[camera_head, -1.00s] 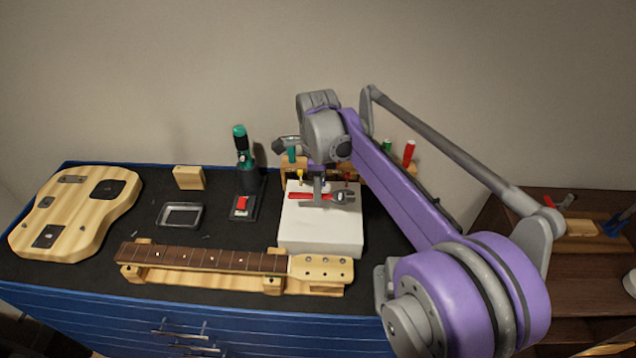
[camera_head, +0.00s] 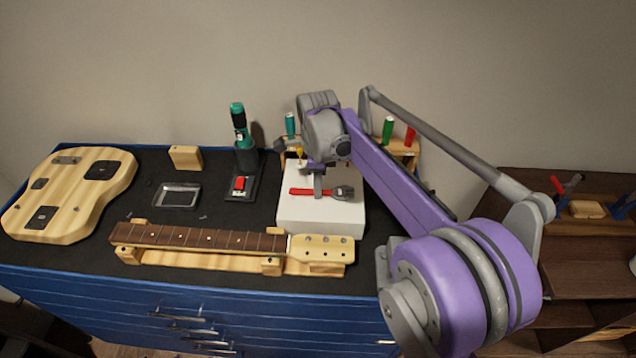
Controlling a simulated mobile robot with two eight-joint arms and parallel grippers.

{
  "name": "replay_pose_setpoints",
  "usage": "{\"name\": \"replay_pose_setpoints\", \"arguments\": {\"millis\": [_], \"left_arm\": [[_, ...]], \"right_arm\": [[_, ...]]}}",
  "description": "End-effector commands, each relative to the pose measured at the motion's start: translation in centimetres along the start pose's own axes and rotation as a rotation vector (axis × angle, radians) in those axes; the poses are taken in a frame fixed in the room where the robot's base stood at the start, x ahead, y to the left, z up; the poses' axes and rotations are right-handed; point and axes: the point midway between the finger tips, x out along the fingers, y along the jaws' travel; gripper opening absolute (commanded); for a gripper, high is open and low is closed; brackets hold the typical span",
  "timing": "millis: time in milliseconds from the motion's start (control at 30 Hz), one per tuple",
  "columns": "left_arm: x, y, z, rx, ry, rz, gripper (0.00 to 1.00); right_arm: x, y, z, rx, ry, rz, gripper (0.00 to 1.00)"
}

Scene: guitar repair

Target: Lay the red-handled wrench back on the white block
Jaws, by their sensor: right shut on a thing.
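The red-handled wrench (camera_head: 335,192) lies level at the top of the white block (camera_head: 318,220), its red handle to the left and its grey jaw head to the right. My right gripper (camera_head: 318,190) comes down from above and is shut on the wrench near its middle. The wrench is over the block's top face; I cannot tell whether it touches the face or hangs just above it. The right arm hides part of the area behind the block. My left gripper is not in view.
The guitar neck (camera_head: 200,238) rests on wooden supports in front of the block. A guitar body (camera_head: 70,195), metal tray (camera_head: 177,195), wood block (camera_head: 186,157) and green-topped tool (camera_head: 240,130) stand to the left. A wooden tool rack (camera_head: 405,146) with screwdrivers is behind.

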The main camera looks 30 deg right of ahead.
Motion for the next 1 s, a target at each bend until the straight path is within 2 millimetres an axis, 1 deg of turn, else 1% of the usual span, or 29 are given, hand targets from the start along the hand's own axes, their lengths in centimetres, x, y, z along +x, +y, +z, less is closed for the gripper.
{"name": "replay_pose_setpoints", "arguments": {"millis": [267, 300, 367, 400, 467, 767, 867, 967, 1000], "left_arm": [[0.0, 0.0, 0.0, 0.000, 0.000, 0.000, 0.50], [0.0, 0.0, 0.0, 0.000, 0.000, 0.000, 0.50], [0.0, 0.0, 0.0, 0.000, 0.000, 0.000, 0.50], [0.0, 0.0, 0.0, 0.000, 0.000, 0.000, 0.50], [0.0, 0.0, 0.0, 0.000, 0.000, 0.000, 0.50], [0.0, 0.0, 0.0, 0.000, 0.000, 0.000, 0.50], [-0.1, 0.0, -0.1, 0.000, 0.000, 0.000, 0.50], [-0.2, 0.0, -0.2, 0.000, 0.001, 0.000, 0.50], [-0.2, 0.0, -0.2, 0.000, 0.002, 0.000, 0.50]], "right_arm": [[0.0, 0.0, 0.0, 0.000, 0.000, -0.001, 0.00], [0.0, 0.0, 0.0, 0.000, 0.000, -0.001, 0.29], [0.0, 0.0, 0.0, 0.000, 0.000, -0.001, 0.40], [0.0, 0.0, 0.0, 0.000, 0.000, -0.001, 0.47], [0.0, 0.0, 0.0, 0.000, 0.000, -0.001, 0.57], [-0.1, 0.0, 0.0, 0.000, 0.000, -0.001, 0.57], [-0.8, -0.1, 0.0, 0.000, 0.000, -0.001, 0.57], [-2.4, -0.1, 0.0, 0.000, -0.001, -0.001, 0.57], [-3.2, 0.0, 0.0, 0.000, -0.001, -0.001, 0.57]]}}
